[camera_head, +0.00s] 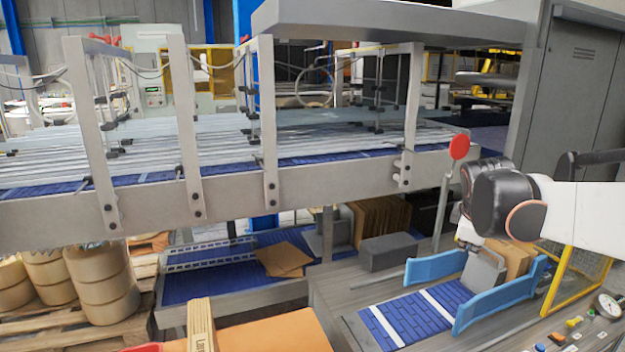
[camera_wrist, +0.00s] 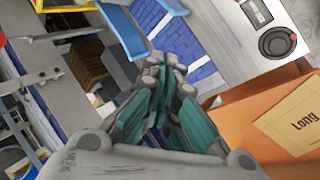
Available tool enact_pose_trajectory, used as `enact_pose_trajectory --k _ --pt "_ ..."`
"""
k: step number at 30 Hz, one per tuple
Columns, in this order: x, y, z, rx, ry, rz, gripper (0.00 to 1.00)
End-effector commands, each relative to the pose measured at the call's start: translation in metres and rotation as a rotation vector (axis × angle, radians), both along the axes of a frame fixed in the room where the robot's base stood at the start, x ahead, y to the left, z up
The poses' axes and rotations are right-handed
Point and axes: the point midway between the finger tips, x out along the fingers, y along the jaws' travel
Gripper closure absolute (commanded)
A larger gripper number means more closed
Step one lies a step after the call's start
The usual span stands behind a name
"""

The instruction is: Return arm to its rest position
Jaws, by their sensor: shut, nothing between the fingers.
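My arm reaches in from the right of the head view, with a white link and a black wrist joint, above the short blue belt. My gripper (camera_wrist: 163,75) shows large in the wrist view, with its teal-padded fingers closed together and nothing held between them. In the head view, the gripper is hard to make out below the black joint, against the grey and brown things behind it.
The short blue belt (camera_head: 408,317) lies between blue guides (camera_head: 436,266). A red round paddle (camera_head: 459,147) stands by my wrist. A yellow frame (camera_head: 567,284) and control panel (camera_head: 590,333) are at right. An orange box (camera_head: 262,331) is in front; the long conveyor rail (camera_head: 330,184) runs behind.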

Motion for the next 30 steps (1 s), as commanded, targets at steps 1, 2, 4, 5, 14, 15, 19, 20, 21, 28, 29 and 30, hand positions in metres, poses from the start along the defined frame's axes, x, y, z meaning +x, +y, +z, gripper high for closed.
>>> enact_pose_trajectory --k 1,2,4,5,14,15,19,20,21,28,29,30 --pt "-0.017 0.017 0.002 0.046 -0.021 -0.030 1.00" --pt "-0.027 0.027 0.002 0.078 -0.033 -0.052 1.00" --pt "-0.048 0.048 0.003 0.151 -0.061 -0.105 1.00" --pt "-0.058 0.056 0.003 0.184 -0.071 -0.128 1.00" --pt "-0.156 0.120 -0.017 0.472 -0.151 -0.370 1.00" --pt "-0.169 0.125 -0.022 0.503 -0.160 -0.403 1.00" --pt "-0.208 0.138 -0.040 0.603 -0.188 -0.510 1.00" --pt "-0.215 0.141 -0.044 0.624 -0.193 -0.533 1.00" --pt "-0.225 0.144 -0.050 0.652 -0.199 -0.562 1.00" --pt "-0.258 0.154 -0.073 0.752 -0.218 -0.672 1.00" --pt "-0.260 0.155 -0.075 0.757 -0.219 -0.678 1.00" --pt "-0.261 0.156 -0.076 0.763 -0.220 -0.684 1.00"
